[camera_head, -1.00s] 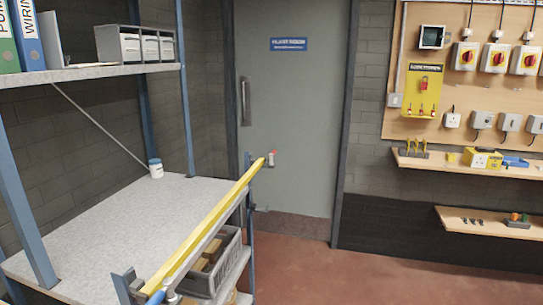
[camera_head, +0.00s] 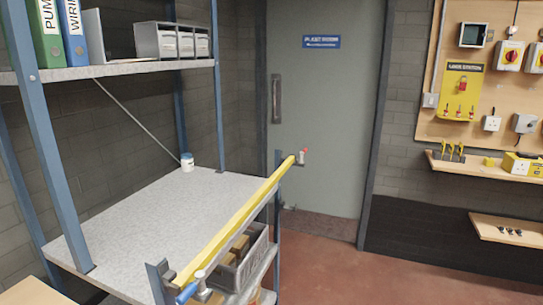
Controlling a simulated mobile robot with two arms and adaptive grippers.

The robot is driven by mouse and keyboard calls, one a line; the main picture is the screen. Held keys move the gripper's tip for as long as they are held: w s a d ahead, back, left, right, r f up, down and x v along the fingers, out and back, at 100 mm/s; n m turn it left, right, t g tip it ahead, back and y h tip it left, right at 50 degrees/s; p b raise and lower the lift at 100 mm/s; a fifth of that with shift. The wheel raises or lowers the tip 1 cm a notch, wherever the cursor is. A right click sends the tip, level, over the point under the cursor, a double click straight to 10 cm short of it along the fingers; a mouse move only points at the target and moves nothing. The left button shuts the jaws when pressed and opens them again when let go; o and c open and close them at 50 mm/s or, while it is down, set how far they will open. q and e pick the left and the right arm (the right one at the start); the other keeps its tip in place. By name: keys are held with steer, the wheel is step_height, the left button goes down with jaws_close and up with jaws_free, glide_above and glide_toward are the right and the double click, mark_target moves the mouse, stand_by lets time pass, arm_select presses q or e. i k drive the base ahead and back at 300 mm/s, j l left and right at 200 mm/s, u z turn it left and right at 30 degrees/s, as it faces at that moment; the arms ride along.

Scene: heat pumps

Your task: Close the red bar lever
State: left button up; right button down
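A small red-tipped lever (camera_head: 303,155) stands at the far end of a long yellow bar (camera_head: 237,218). It looks upright on a pale metal fitting, but it is too small to tell whether it is open or closed. The yellow bar runs along the front edge of the metal shelf unit. A blue-handled lever (camera_head: 187,292) sits at the bar's near end. Neither of my grippers shows in the head view.
The shelf unit (camera_head: 150,212) fills the left, with binders (camera_head: 60,30) above and a grey crate (camera_head: 240,262) below the bar. A grey door (camera_head: 325,110) stands behind. Small wall shelves (camera_head: 485,170) are at right. Red floor (camera_head: 330,275) is clear in the middle.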

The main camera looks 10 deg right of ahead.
mark_target(301, 161)
steer(key=i+l+u, duration=0.15)
steer(key=u, duration=0.2)
steer(key=i+l+u, duration=0.1)
steer(key=l+u, duration=0.25)
steer(key=i+l+u, duration=0.1)
steer(key=l+u, duration=0.25)
steer(key=i+l+u, duration=0.15)
steer(key=l, duration=0.85)
steer(key=l+u, duration=0.1)
steer(key=l, duration=0.95)
